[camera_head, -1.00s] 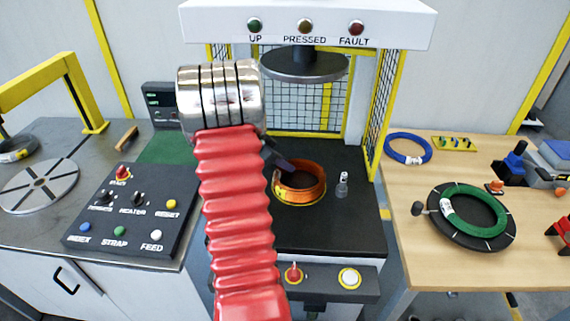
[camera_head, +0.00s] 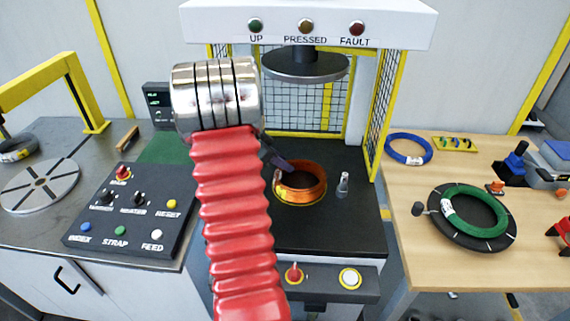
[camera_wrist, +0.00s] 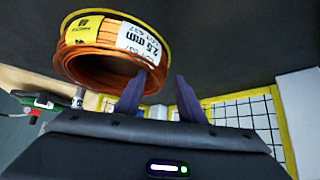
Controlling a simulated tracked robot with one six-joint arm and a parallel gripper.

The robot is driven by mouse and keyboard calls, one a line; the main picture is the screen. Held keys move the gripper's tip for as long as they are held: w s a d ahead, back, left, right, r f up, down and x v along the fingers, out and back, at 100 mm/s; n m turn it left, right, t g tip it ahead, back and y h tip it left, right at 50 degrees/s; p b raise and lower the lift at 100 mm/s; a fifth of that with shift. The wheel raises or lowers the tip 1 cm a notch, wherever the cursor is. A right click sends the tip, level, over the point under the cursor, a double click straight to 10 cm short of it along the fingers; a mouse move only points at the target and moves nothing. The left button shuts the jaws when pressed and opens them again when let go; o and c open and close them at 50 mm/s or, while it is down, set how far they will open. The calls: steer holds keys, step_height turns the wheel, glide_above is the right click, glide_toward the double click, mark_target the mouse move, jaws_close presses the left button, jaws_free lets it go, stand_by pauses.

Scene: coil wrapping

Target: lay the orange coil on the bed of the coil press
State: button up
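The orange coil (camera_head: 312,187) lies flat on the black bed (camera_head: 350,232) of the coil press, beneath the raised round press plate (camera_head: 305,68). A yellow ring shows around its base. In the wrist view the coil (camera_wrist: 100,68) fills the top left, with a yellow label and a white "2.5 mm" label. My gripper (camera_wrist: 162,76) is open, its two dark fingers apart with nothing clamped between them. The left finger overlaps the coil's edge in that view; I cannot tell whether it touches. In the head view my arm hides most of the gripper, just left of the coil.
A small metal cylinder (camera_head: 343,183) stands on the bed right of the coil. Yellow-framed mesh (camera_head: 380,115) guards the press back and side. A control box (camera_head: 130,212) sits on the left bench. The right table (camera_head: 420,262) holds a blue coil (camera_head: 408,160) and green coil (camera_head: 480,222).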

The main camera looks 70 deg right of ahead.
steer(key=v, duration=1)
stand_by(0.3)
steer(key=shift+w+a, duration=0.1)
steer(key=w+a+r+n+t, duration=0.2)
steer(key=w+a+r+n, duration=0.15)
steer(key=a, duration=0.55)
steer(key=w+a+r+n+t, duration=0.2)
steer(key=w+a+n, duration=0.3)
steer(key=a, duration=0.4)
steer(key=w+a+r+n+t, duration=0.2)
steer(key=w+a+r+n, duration=0.15)
steer(key=a, duration=0.55)
steer(key=s+a+n+t+y, duration=0.2)
steer(key=a+n, duration=0.5)
steer(key=a, duration=0.7)
steer(key=s+a+n+t+y, duration=0.3)
steer(key=a+n, duration=0.4)
steer(key=a, duration=0.7)
steer(key=shift+n+y, duration=0.4)
